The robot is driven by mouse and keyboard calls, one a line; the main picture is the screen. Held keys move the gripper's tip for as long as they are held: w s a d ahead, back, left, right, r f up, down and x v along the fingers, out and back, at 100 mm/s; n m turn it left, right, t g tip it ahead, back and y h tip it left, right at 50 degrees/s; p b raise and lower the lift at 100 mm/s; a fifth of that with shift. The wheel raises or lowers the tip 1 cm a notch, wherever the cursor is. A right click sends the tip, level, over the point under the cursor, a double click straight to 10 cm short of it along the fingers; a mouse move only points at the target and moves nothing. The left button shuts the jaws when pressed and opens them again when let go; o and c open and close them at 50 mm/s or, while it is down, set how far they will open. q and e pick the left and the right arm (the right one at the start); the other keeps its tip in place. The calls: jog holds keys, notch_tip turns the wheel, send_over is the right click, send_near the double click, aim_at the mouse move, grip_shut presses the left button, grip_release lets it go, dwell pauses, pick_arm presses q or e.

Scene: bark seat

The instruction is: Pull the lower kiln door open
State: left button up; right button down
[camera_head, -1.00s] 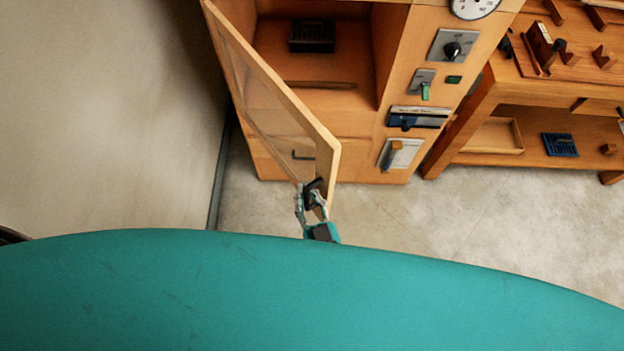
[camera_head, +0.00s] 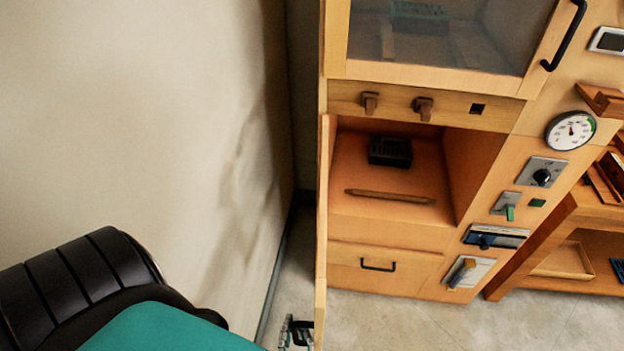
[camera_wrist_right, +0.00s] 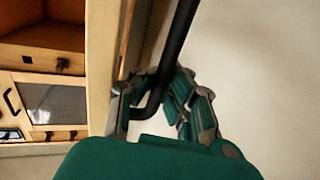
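The lower kiln door (camera_head: 322,220) stands wide open in the head view, nearly edge-on, swung out on the left of the lower chamber. The chamber (camera_head: 390,185) is exposed, with a dark slotted block (camera_head: 390,151) and a flat wooden bar (camera_head: 391,195) inside. My right gripper (camera_head: 297,331) is beside the door's near end, on its outer face, partly cut off by the bottom edge. In the right wrist view its fingers (camera_wrist_right: 158,78) close around the black bar handle (camera_wrist_right: 178,40) of the door. My left gripper is not in view.
The upper door (camera_head: 435,75), with a glass pane, is closed above the chamber. A drawer (camera_head: 385,265) below is closed. A plain wall (camera_head: 150,120) rises close on the left. A wooden bench (camera_head: 580,245) stands at the right. The floor (camera_head: 400,325) in front is clear.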

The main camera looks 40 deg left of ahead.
jog(key=shift+s+a+f+g, duration=0.2)
jog(key=shift+s+f+g, duration=0.1)
jog(key=shift+s, duration=0.2)
jog(key=c, duration=2)
grip_release()
jog(key=shift+c, duration=0.2)
jog(key=o, duration=0.4)
jog(key=shift+s, duration=0.1)
jog(key=shift+o, duration=0.2)
jog(key=shift+r, duration=0.2)
jog(key=v, duration=1.2)
jog(key=shift+f, duration=0.15)
